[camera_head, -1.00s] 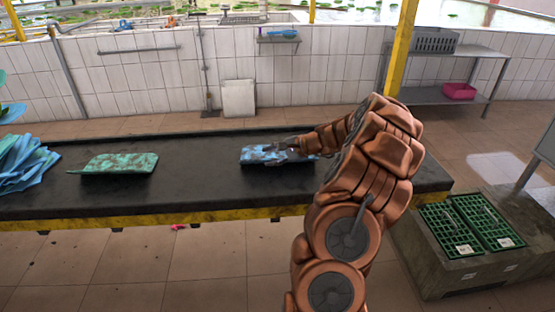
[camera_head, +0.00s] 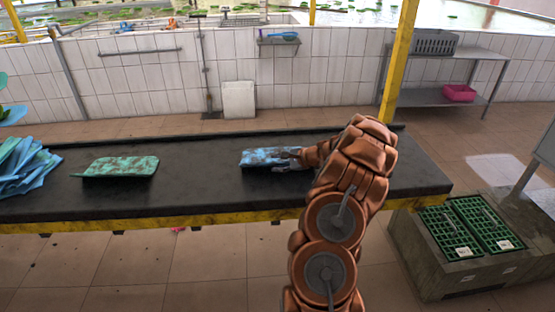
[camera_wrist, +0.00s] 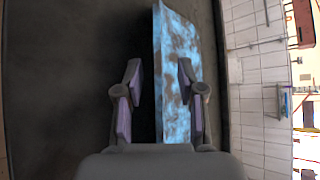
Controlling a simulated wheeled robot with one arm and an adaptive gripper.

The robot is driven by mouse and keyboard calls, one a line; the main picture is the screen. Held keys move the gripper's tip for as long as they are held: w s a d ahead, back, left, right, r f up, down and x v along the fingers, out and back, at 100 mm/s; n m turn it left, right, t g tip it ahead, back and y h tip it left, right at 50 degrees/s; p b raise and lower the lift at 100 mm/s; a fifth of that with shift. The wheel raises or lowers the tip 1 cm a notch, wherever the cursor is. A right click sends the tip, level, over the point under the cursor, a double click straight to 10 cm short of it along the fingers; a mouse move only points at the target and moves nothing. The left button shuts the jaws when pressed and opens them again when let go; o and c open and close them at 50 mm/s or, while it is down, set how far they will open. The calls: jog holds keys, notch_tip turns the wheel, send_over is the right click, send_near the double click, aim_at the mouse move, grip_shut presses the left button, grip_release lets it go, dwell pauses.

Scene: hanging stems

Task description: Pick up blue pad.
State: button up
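The blue pad (camera_head: 258,157), mottled light blue and dark, lies on the black table in the head view. It also shows in the wrist view (camera_wrist: 178,35) as a long strip running up the picture. My gripper (camera_head: 288,161) is at the pad's right part and hides some of it. In the wrist view my gripper (camera_wrist: 158,75) is open, its two fingers apart. The pad's left edge shows between the fingers, and the right finger overlaps the pad's face. A gap of dark table shows between the left finger and the pad. Contact cannot be told.
The long black table (camera_head: 205,180) has a yellow front edge. A green pad (camera_head: 120,167) lies to the left, with a stack of blue sheets (camera_head: 25,165) at the far left. Green crates (camera_head: 470,228) stand at the lower right. The table between the pads is clear.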

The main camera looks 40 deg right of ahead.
jog(key=shift+w+a+f, duration=0.15)
jog(key=shift+w+f, duration=0.15)
jog(key=shift+w, duration=0.2)
jog(key=shift+c, duration=0.2)
grip_shut()
